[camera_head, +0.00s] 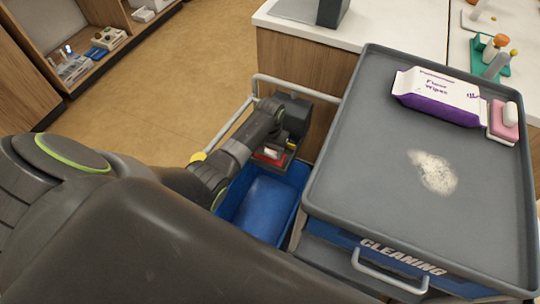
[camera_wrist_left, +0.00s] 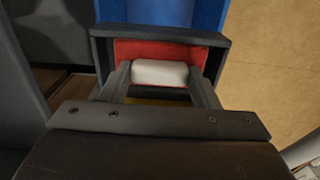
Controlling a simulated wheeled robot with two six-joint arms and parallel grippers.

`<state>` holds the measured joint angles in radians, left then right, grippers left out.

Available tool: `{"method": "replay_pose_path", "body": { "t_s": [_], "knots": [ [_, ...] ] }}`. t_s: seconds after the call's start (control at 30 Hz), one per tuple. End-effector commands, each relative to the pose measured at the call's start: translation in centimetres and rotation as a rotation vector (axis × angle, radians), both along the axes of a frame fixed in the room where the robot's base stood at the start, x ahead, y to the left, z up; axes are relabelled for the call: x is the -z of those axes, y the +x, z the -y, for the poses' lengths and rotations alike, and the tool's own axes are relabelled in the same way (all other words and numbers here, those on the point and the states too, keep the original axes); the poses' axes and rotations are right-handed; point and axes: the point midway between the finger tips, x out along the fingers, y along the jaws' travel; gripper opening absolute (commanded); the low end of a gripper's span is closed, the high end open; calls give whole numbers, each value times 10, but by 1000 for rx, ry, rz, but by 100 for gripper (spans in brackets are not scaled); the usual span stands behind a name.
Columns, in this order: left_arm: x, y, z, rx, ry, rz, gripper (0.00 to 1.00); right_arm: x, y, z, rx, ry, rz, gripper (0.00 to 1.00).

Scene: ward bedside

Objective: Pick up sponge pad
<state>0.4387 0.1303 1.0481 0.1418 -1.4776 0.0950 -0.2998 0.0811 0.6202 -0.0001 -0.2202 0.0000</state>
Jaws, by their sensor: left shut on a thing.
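A red pad with a white grip (camera_wrist_left: 160,73) sits within a dark grey open holder (camera_wrist_left: 101,55) in the left wrist view. My left gripper (camera_wrist_left: 162,82) has one finger at each end of the white grip and is shut on it. In the head view the red and white pad (camera_head: 269,153) shows small at my left gripper (camera_head: 266,148), beside the cart above the blue bin. Whether the pad is clear of the holder's floor cannot be told. My right gripper is not in view.
The grey cart top (camera_head: 350,170) holds a wipes pack (camera_head: 437,95), a pink pad with a white top (camera_head: 504,122) and a whitish powdery patch (camera_head: 433,172). A blue bin (camera_head: 262,205) hangs beside the cart. A white rail (camera_head: 300,86) runs behind my gripper. Open floor lies left.

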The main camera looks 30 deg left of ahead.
Motion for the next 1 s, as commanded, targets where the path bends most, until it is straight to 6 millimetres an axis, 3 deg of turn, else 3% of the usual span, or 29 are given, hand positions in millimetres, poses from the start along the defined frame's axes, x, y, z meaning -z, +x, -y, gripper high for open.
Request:
{"method": "replay_pose_path", "body": {
  "t_s": [0.27,0.7,1.0],
  "knots": [
    [-15,1,0,0,0,2,33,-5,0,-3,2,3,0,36],
    [-91,1,0,0,0,3,33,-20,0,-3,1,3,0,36],
    [-100,0,0,-1,0,0,33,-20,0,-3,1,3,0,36]
  ]
}}
